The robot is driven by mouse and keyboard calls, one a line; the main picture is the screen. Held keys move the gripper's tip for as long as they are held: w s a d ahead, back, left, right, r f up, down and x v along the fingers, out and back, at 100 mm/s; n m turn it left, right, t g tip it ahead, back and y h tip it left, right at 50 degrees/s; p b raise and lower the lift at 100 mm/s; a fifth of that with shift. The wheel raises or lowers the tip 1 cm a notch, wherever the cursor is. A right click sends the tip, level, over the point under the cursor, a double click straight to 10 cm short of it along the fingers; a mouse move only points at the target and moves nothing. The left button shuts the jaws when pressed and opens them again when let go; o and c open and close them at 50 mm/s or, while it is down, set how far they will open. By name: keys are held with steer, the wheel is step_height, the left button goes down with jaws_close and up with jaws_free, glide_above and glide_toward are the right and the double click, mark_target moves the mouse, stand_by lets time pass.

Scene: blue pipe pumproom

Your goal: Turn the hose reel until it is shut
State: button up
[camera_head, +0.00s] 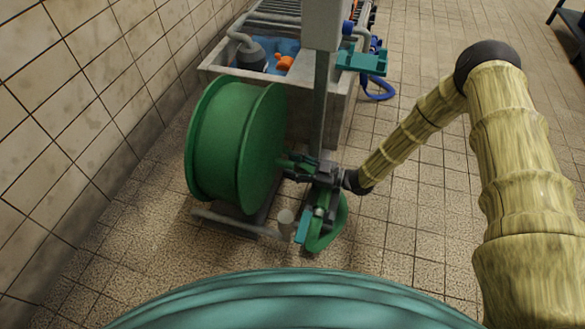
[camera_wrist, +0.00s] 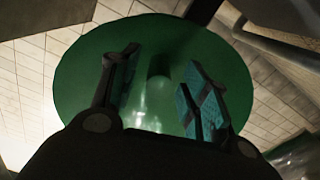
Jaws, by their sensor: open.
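The hose reel (camera_head: 232,145) is a large green drum lying on its side axis, left of centre in the head view. Its round green face fills much of the wrist view (camera_wrist: 90,60), with a short dark green stub (camera_wrist: 158,68) near its middle. My gripper (camera_head: 287,169) is at the right face of the reel, its fingers pointing at the hub. In the wrist view my gripper (camera_wrist: 160,62) is open, teal pads on either side of the stub. I cannot tell whether a finger touches it.
A grey post (camera_head: 319,105) rises just behind my gripper. A stone trough (camera_head: 335,105) with blue and orange things stands behind the reel. A tiled wall (camera_head: 80,100) is on the left. A green hose loop (camera_head: 333,235) hangs below my gripper. Floor at right is mostly clear.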

steer(key=shift+a, duration=0.25)
jaws_close()
steer(key=shift+w, duration=0.1)
